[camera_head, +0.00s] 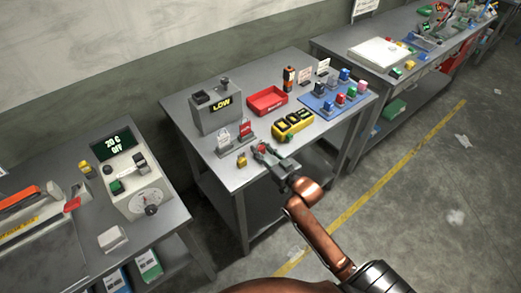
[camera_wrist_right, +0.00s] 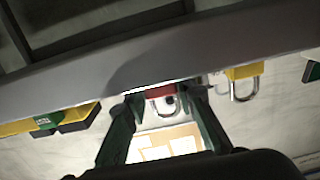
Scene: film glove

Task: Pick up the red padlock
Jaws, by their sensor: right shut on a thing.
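The red padlock (camera_wrist_right: 160,91) sits between the fingertips of my right gripper (camera_wrist_right: 166,96) in the right wrist view, its metal shackle showing between the fingers. In the head view my right gripper (camera_head: 263,151) is at the front edge of the middle grey table, shut on the red padlock (camera_head: 261,148), which is partly hidden by the fingers. I cannot tell whether the padlock still touches the tabletop. My left gripper is not in view.
A yellow padlock (camera_head: 242,160) stands close beside the gripper. The floor in front is open.

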